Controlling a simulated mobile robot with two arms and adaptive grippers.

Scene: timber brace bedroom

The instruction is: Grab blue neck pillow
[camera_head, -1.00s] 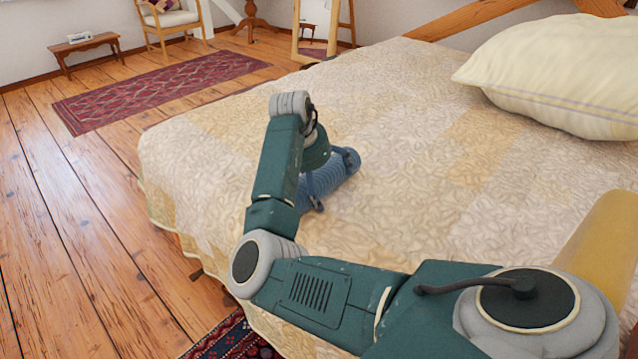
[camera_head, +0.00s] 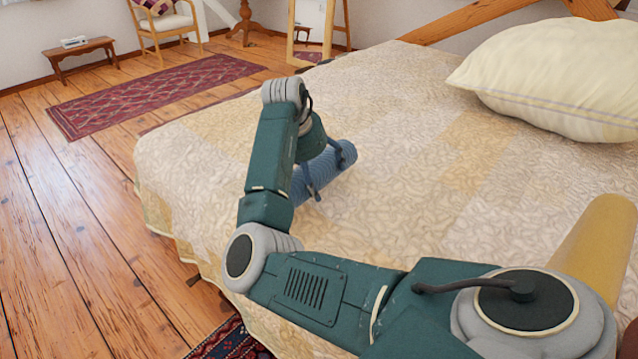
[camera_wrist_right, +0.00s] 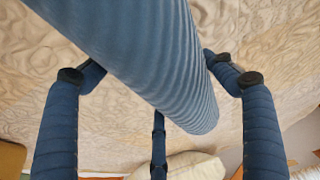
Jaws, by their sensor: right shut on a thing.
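The blue neck pillow (camera_head: 322,172) is a ribbed blue roll over the bed, partly hidden behind my right arm in the head view. My right gripper (camera_head: 326,170) is shut on it, with fingers on both sides of the roll. In the right wrist view the pillow (camera_wrist_right: 160,60) runs across the top and middle between the blue fingers of the right gripper (camera_wrist_right: 160,85). The bedspread shows beyond it. My left gripper is not in view.
The bed (camera_head: 430,200) has a cream and yellow patchwork cover. A large pale yellow pillow (camera_head: 555,80) lies at its far right. Wooden floor (camera_head: 80,240) is open on the left, with a red rug (camera_head: 155,95), a small bench (camera_head: 80,50) and a chair (camera_head: 165,25) beyond.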

